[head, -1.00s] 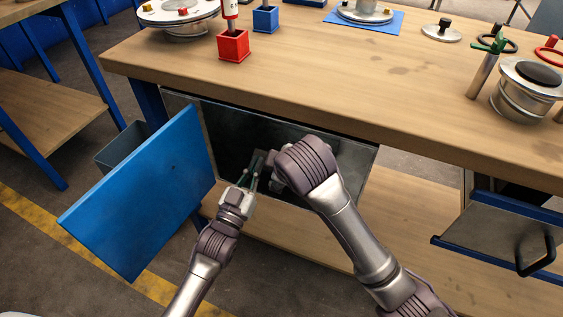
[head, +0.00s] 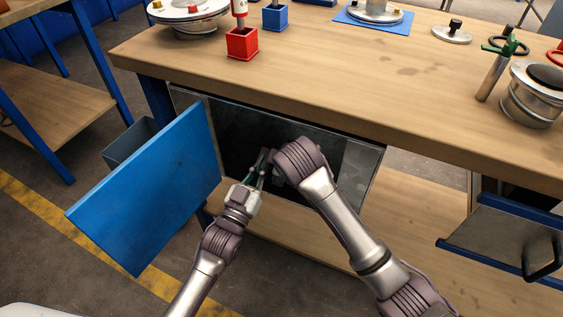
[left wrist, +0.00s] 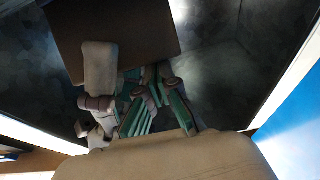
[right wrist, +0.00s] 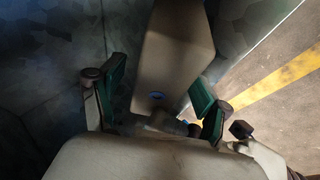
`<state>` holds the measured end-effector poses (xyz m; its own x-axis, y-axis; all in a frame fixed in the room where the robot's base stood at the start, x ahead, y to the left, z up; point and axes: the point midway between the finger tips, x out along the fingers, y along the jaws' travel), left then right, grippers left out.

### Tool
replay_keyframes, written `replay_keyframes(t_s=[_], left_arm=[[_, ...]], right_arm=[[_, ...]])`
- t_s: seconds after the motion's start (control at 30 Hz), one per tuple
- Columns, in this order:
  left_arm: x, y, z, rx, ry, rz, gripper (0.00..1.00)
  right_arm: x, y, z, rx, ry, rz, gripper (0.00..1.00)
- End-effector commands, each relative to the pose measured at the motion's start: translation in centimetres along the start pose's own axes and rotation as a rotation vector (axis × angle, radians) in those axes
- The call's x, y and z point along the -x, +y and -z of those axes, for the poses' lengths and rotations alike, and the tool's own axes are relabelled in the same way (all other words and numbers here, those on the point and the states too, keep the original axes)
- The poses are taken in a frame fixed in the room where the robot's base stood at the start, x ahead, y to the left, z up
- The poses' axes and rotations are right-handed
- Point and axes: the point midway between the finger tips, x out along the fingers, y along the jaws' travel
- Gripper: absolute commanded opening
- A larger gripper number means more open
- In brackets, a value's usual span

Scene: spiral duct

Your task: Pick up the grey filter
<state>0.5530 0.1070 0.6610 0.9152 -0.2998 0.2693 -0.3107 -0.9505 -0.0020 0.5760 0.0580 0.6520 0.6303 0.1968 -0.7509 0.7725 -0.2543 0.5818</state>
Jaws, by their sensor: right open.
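The two grippers are crowded close together.
The blue cabinet door (head: 145,190) stands open at the left. The wooden bench top (head: 330,80) overhangs the cabinet (head: 360,165). An open drawer (head: 510,240) juts out at the right. A grey bin (head: 130,140) stands behind the door.

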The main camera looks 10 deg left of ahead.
Motion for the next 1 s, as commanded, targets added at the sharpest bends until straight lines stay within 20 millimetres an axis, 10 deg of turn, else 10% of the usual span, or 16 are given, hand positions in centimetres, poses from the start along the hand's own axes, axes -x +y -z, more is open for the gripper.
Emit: replay_keyframes(t_s=[0.67,1.0], left_arm=[[0.5,0.1,-1.4,0.001,-0.036,0.001,0.0],[0.4,0.0,-1.3,0.001,-0.035,0.002,0.0]], right_arm=[[-4.0,-0.1,0.0,0.0,0.001,0.0,0.76],[-4.0,-0.1,-0.1,0.0,0.0,0.002,0.19]])
